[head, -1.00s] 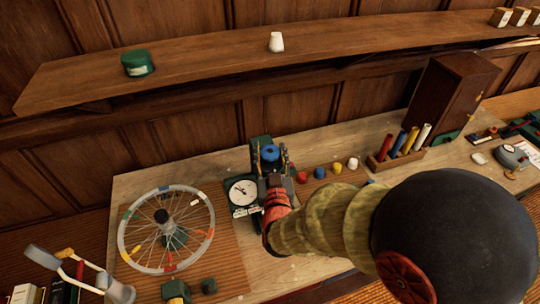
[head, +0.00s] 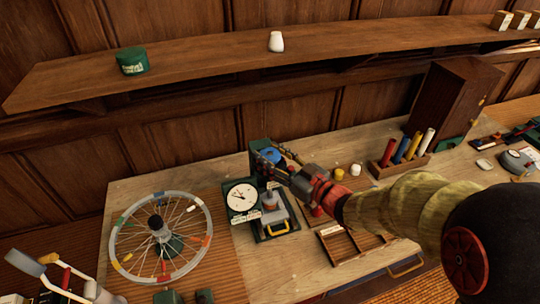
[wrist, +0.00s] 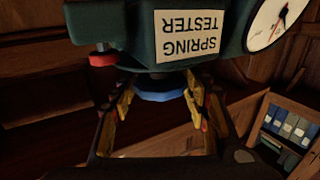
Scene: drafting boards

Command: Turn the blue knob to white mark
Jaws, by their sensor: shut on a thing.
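The blue knob (head: 272,155) sits at the top of the dark green spring tester (head: 258,146), beside its round white dial (head: 241,197). In the wrist view the tester and its label (wrist: 187,35) appear upside down, and the blue knob (wrist: 160,95) shows between my fingers. My gripper (head: 277,157) reaches it from the right and is shut on it. The fingers (wrist: 161,100) lie on either side of its rim. I cannot make out a white mark by the knob.
A wheel on a stand (head: 161,232) stands left of the tester. A compartment tray (head: 342,246) and small coloured pieces, one yellow (head: 338,174), lie to the right beside my arm. A wooden shelf (head: 200,65) runs along the wall above.

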